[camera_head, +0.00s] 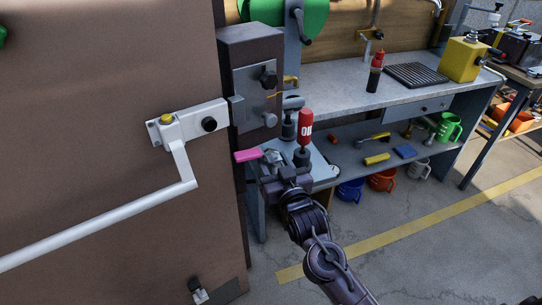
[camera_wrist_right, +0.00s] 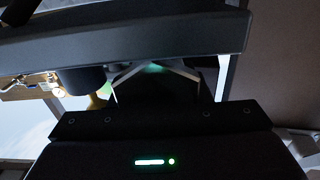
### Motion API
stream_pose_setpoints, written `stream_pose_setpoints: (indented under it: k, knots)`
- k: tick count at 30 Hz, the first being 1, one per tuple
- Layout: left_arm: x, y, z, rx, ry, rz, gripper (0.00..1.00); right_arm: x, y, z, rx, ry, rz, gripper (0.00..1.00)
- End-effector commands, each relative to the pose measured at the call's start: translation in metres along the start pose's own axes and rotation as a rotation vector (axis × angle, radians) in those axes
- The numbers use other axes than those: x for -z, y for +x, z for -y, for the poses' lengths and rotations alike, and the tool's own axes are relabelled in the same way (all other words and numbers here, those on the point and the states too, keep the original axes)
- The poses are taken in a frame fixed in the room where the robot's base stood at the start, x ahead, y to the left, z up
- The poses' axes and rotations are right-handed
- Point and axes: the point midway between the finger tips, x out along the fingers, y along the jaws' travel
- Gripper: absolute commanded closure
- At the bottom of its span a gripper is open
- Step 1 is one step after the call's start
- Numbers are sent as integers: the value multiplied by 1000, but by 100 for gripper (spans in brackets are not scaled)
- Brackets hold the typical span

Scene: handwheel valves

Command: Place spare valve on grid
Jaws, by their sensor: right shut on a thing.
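My right gripper (camera_head: 274,168) is at the near left end of the workbench, beside the door frame. It is shut on a small valve with a pink handle (camera_head: 247,155) and a grey metal body; the jaws hide part of it. I cannot tell whether the valve touches the surface behind it. A black ribbed grid (camera_head: 415,75) lies on the worktop, further back and to the right, with nothing on it. In the right wrist view dark gripper parts (camera_wrist_right: 165,100) fill the middle and the valve cannot be made out. My left gripper is not in view.
A red oil bottle (camera_head: 305,127) stands close to the right of my gripper. A red-and-black bottle (camera_head: 376,72) stands left of the grid and a yellow can (camera_head: 463,59) right of it. A white door bar (camera_head: 120,211) is at left.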

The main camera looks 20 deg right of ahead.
Motion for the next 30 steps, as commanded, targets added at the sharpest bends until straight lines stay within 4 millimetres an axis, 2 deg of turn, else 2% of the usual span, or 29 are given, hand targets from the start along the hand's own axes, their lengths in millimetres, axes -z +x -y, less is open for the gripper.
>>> stream_pose_setpoints:
  k: [3, 6, 18, 19, 24, 30]
  knots:
    - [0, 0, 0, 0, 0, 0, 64, 4, 20, 0, -1, 0, -8, 94]
    - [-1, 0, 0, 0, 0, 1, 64, 3, 29, 0, -1, 0, -7, 94]
    - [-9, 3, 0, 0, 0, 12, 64, -3, 27, 0, 0, -1, -5, 94]
    - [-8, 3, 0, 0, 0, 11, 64, -5, 27, 0, 0, -1, -1, 54]
    - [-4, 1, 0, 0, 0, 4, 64, -5, 27, 0, 0, -1, -1, 35]
    - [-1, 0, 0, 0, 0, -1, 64, -4, 27, 0, 0, -1, -1, 35]
